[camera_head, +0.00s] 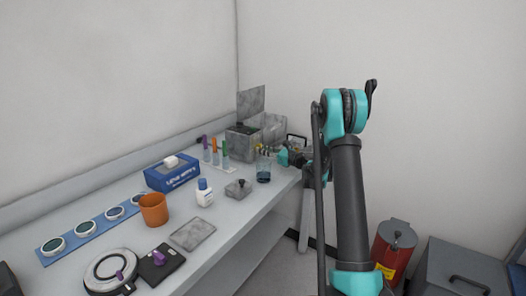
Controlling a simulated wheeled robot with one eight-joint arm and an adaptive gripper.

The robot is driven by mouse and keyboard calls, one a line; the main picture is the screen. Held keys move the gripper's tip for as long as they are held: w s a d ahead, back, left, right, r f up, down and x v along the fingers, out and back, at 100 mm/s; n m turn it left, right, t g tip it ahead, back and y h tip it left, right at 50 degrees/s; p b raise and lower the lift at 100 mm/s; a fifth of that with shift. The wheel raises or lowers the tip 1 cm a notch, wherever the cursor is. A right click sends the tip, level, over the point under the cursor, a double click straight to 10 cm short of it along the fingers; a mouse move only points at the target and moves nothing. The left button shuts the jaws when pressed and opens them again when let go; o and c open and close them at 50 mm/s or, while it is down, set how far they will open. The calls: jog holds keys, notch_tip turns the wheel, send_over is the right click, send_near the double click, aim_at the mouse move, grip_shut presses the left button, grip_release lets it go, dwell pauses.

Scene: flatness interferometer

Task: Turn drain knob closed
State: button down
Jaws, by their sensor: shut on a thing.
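A grey metal tank (243,143) with its lid raised stands at the far end of the bench. My arm reaches in from the right. My gripper (281,155) is at the tank's right front, low over the bench, behind a glass beaker of dark liquid. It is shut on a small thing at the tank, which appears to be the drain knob. The knob is hidden by the fingers and too small to make out, so its angle cannot be told.
The beaker (264,172) stands close in front of my gripper. A red bin (393,250) stands at right.

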jog(key=shift+m, duration=0.5)
jog(key=c, duration=1.5)
grip_release()
jog(key=shift+c, duration=0.2)
jog(key=v, duration=1.2)
jog(key=shift+d, duration=0.1)
